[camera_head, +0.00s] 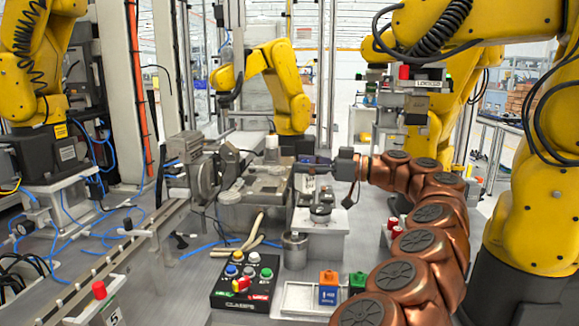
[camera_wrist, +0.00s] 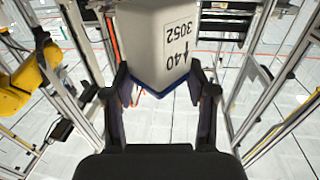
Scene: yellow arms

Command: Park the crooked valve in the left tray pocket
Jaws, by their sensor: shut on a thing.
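My gripper (camera_head: 312,167) reaches in from the right at mid-picture in the head view, above a pale stand. In the wrist view its two dark fingers (camera_wrist: 161,88) are closed on either side of a white labelled part (camera_wrist: 160,38) with a blue lower edge. The part carries black print, "3052" and an arrow with "40", and it looks tilted. Its far end is out of the frame. I cannot tell whether this is the crooked valve. A pale shallow tray (camera_head: 283,311) lies at the front, below my gripper; its pockets are hard to make out.
A pale stand (camera_head: 325,240) holds a round metal piece (camera_head: 320,212).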

